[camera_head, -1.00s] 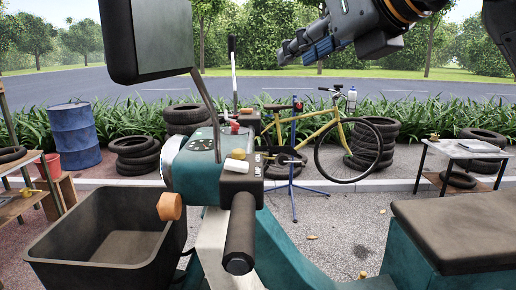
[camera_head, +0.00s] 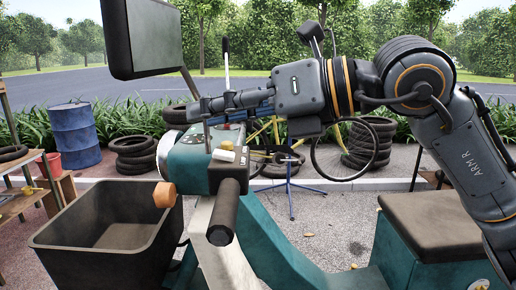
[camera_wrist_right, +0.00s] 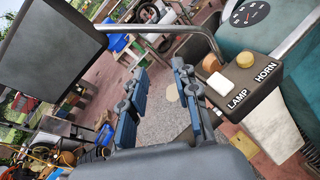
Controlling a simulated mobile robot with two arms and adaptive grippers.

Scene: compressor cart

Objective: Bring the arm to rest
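My right arm (camera_head: 465,150) reaches in from the right, across and above the teal scooter (camera_head: 188,160). My right gripper (camera_head: 198,108) points left, level with the handlebar area and near the mirror stem. In the right wrist view its two blue-grey fingers (camera_wrist_right: 158,72) are apart with nothing between them. The switch box (camera_wrist_right: 242,95), marked LAMP and HORN, has a white switch (camera_wrist_right: 220,84) and a yellow button (camera_wrist_right: 245,61), and lies just right of the fingers. Whether any finger touches the scooter I cannot tell. My left gripper is not in view.
The black mirror (camera_head: 143,38) and black grip (camera_head: 228,210) stick out near the gripper. A dark basket (camera_head: 105,235) hangs at the left, and the brown seat (camera_head: 430,225) lies below my arm. A bicycle (camera_head: 330,150) and tyres (camera_head: 136,155) stand behind.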

